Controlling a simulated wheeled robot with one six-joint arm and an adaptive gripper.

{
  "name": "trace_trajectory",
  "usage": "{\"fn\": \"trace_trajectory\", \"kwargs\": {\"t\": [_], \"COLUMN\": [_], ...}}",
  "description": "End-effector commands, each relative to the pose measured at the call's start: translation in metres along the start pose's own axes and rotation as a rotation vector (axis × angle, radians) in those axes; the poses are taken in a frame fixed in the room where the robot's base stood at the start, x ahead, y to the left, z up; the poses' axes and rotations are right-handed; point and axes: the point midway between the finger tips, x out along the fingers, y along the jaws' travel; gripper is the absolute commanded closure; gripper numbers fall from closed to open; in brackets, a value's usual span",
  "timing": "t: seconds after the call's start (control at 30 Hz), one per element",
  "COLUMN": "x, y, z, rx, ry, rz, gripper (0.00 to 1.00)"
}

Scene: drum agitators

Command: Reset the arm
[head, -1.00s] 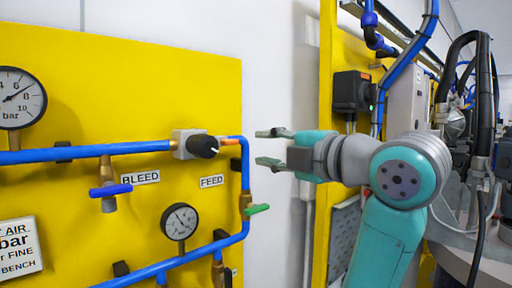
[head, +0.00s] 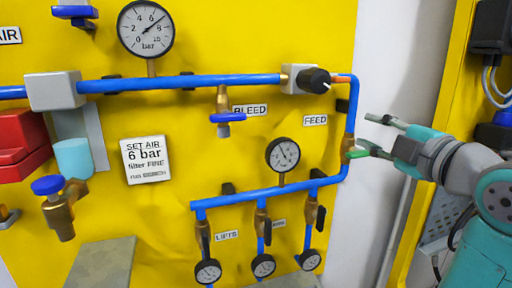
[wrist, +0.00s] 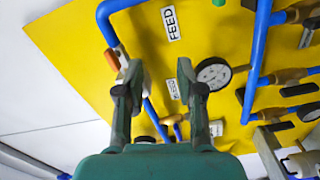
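My gripper (head: 376,136) is in the head view at the right edge of the yellow panel. Its two fingers are apart with nothing between them. In the wrist view my gripper (wrist: 158,84) also shows open fingers, with the panel behind them. The green valve handle (head: 356,154) on the blue feed pipe (head: 350,112) lies close beside the lower fingertip in the head view. I cannot tell whether they touch. My arm reaches in from the right.
The yellow panel (head: 190,215) carries a large gauge (head: 145,28), a smaller gauge (head: 283,155), a blue bleed handle (head: 228,118), a black knob (head: 317,80) and several lower valves. A red box (head: 22,143) is at left. Bare white wall lies right of the panel.

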Motion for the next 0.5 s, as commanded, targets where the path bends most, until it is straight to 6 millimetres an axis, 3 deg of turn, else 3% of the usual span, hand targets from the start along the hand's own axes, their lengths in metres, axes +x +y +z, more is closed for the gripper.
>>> {"fn": "trace_trajectory", "kwargs": {"t": [0.03,0.23,0.5], "x": [0.005,0.014,0.009], "y": [-0.021,-0.086,-0.177], "z": [0.006,0.027,0.047], "rx": [0.051,0.236,0.463], "ry": [-0.006,-0.036,-0.091], "rz": [-0.005,0.006,0.021], "gripper": [0.62,0.62,0.62]}}
